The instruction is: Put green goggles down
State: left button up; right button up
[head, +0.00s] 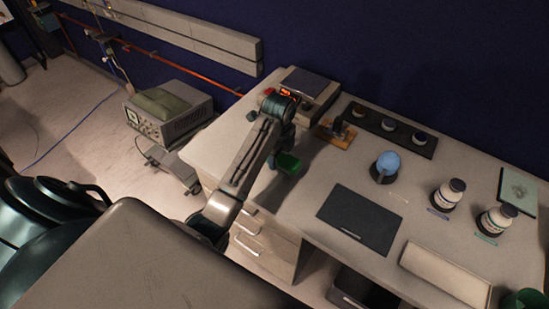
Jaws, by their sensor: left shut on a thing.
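The green goggles (288,163) show as a small green shape below the end of my left arm, over the left part of the bench (320,176). My left gripper (281,150) is shut on them; its fingers are mostly hidden by the wrist. I cannot tell whether the goggles touch the bench top. My right gripper is not in view.
A scale-like device (310,84) stands at the back left. Bare bench top shows around the goggles.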

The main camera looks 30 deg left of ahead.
pick_arm(q)
jog(key=shift+w+a+r, duration=0.2)
jog(key=shift+w+a, duration=0.35)
jog(key=shift+a, duration=0.05)
jog(key=shift+w+a+p, duration=0.3)
jog(key=shift+p, duration=0.15)
jog(key=shift+w+a+f+p, duration=0.1)
jog(key=shift+a+f+p, duration=0.05)
jog(key=shift+p, duration=0.25)
notch_tip(320, 180, down, 3)
jog(key=shift+r+p, duration=0.15)
jog(key=shift+p, duration=0.55)
jog(key=shift+w+f, duration=0.1)
jog(key=shift+f, duration=0.25)
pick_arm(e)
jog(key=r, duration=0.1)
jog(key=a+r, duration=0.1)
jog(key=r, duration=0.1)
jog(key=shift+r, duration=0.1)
pick_arm(q)
jog(key=shift+f, duration=0.15)
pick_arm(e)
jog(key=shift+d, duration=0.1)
pick_arm(q)
jog(key=o, duration=1)
jog(key=shift+c, duration=0.2)
